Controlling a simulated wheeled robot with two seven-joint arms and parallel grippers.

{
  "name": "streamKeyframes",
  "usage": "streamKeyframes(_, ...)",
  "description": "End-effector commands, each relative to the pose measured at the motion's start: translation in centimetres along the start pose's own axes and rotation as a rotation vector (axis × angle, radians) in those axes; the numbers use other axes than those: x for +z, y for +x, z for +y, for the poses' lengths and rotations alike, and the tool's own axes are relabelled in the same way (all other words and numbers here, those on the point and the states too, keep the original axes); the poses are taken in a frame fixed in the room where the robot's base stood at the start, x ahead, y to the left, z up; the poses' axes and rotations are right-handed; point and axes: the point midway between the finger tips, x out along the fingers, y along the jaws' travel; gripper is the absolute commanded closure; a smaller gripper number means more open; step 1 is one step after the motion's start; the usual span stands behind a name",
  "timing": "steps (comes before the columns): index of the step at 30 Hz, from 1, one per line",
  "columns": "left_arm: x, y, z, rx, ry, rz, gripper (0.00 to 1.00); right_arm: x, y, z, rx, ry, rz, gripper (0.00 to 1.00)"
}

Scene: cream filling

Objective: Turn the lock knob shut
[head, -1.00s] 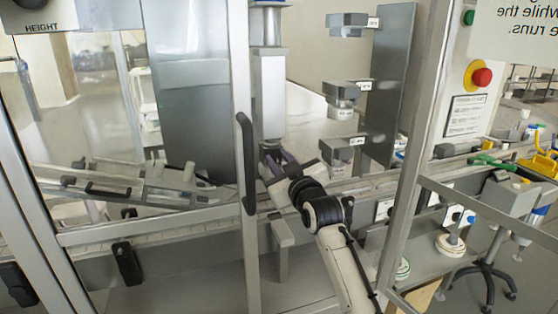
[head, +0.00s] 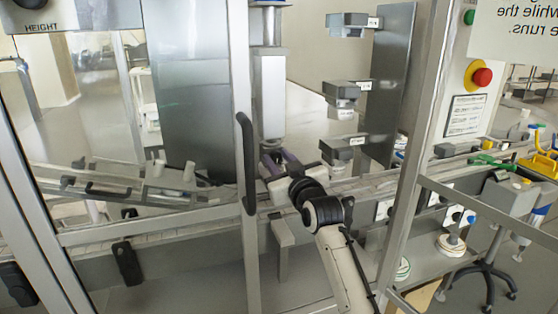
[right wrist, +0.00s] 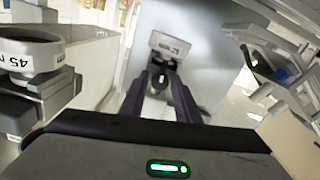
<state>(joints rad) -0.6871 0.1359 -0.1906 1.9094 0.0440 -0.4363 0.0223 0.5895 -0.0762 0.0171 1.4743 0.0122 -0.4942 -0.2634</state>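My right gripper (head: 272,158) is at the lower end of the grey vertical column (head: 270,95), behind the door post. In the right wrist view its two dark purple fingers (right wrist: 161,78) reach forward and close in on a small dark part between their tips, which I take for the lock knob (right wrist: 160,72). The fingers hide most of it, so its angle is hard to read. My left gripper is not in view.
A black door handle (head: 247,160) and metal post stand just left of my right gripper. Several grey labelled holders (head: 340,90) hang on a panel to the right. A red stop button (head: 482,77) is on the right frame. A rail runs below the gripper.

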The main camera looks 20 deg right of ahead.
Motion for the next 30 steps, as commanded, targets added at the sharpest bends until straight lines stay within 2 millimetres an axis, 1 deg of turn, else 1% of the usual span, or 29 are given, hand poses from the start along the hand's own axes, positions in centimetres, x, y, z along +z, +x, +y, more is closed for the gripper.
streamKeyframes(7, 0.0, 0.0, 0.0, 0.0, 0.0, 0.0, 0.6, 0.0, -0.2, 0.0, 0.0, -0.002, 0.0, 0.71)
streamKeyframes(11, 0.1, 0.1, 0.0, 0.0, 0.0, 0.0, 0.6, 0.1, -1.2, 0.0, 0.0, -0.002, 0.001, 0.71)
streamKeyframes(14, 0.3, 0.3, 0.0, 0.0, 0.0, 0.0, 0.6, 0.1, -2.6, 0.0, 0.001, -0.002, 0.001, 0.71)
streamKeyframes(21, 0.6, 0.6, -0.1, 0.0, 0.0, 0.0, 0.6, 0.2, -7.0, 0.0, 0.001, -0.002, 0.0, 0.71)
streamKeyframes(24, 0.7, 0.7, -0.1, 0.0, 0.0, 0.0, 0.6, 0.1, -8.4, 0.0, 0.0, -0.002, 0.0, 0.71)
streamKeyframes(27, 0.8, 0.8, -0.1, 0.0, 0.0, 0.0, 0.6, 0.1, -9.5, 0.0, 0.0, -0.002, 0.001, 0.71)
streamKeyframes(30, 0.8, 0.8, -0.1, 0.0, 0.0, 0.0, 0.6, 0.1, -10.1, 0.0, 0.0, -0.001, 0.0, 0.71)
